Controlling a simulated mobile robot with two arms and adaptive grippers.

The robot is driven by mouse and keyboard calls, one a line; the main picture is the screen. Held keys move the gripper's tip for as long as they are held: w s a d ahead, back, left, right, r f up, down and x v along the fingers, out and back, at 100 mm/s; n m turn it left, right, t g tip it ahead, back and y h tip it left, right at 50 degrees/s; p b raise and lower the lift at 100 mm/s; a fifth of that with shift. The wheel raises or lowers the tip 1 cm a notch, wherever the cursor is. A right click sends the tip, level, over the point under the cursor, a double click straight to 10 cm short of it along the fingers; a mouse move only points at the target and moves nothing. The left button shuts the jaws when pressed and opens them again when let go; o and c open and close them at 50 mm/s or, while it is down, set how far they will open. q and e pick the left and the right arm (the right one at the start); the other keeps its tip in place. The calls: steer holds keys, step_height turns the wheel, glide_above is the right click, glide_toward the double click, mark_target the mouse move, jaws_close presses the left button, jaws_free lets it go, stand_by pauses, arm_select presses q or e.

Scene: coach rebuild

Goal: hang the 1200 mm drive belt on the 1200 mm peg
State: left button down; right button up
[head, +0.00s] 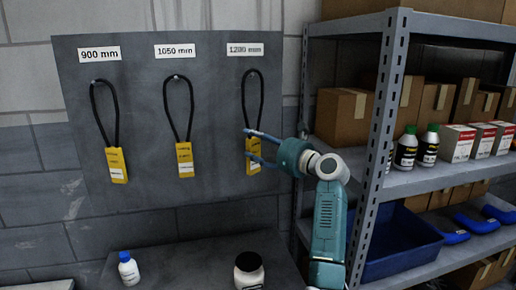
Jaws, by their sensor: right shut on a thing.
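The 1200 mm drive belt (244,98) is a black loop with a yellow tag (252,168) at its lower end. It hangs down the grey board (140,200) under the 1200 mm label (245,49). The top of its loop is just below that label, where the peg is too small to make out, so I cannot tell whether the loop sits over it. My right gripper (248,144) comes in from the right and is shut on the belt around the top of its tag. My left gripper is not in view.
Other belts hang under the 900 mm label (99,53) and 1050 mm label (175,50). A metal shelf (380,110) with boxes and bottles stands close right of my right arm.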

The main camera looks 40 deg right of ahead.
mark_target(258, 141)
steer(key=shift+w+d+f+b, duration=0.1)
steer(key=shift+w+d+b, duration=0.25)
steer(key=shift+w, duration=0.35)
steer(key=shift+w+d+b, duration=0.3)
steer(key=shift+w+d, duration=0.1)
steer(key=shift+w, duration=0.25)
steer(key=shift+w+d+f+b, duration=0.1)
steer(key=shift+w+d+b, duration=0.25)
steer(key=shift+w, duration=0.35)
steer(key=shift+w+d+f+p, duration=0.15)
steer(key=shift+w+d+p, duration=0.15)
steer(key=shift+w, duration=0.15)
steer(key=shift+w+f, duration=0.1)
steer(key=shift+f, duration=0.1)
